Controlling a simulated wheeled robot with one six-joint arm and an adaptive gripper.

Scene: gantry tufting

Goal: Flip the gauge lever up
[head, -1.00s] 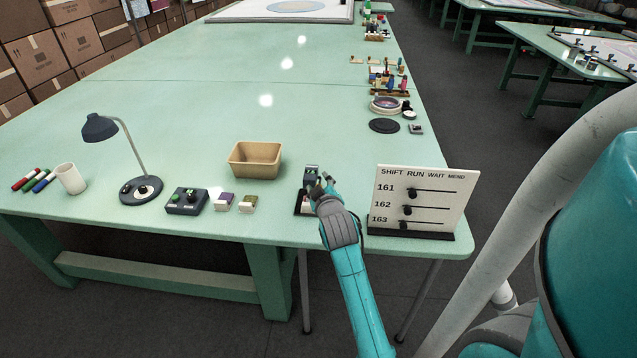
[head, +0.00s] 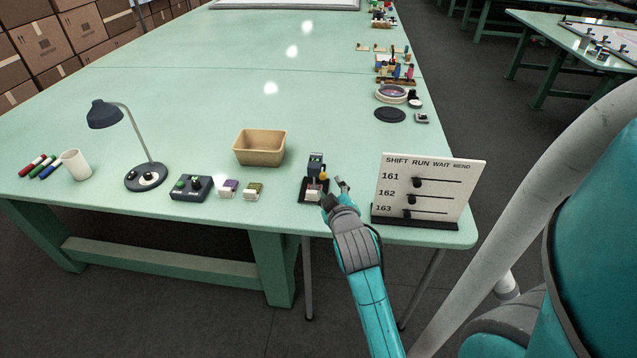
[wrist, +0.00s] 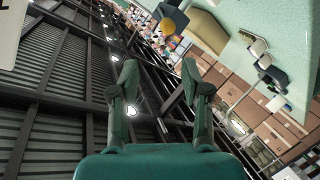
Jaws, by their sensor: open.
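The gauge (head: 316,160) is a small upright dark device on a black base near the table's front edge, left of the sign board. An orange ball knob (head: 324,175) shows on its right side, apparently the lever's end; it also shows in the wrist view (wrist: 167,27). The lever's arm is too small to make out. My gripper (head: 334,193) is just in front and to the right of the gauge, below the knob in the picture. In the wrist view my gripper (wrist: 160,82) has its two fingers apart with nothing between them; the knob is beyond the fingertips.
The sign board (head: 428,188) with sliders stands close to the right of my gripper. A tan bin (head: 260,147) stands behind left. The table middle is clear.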

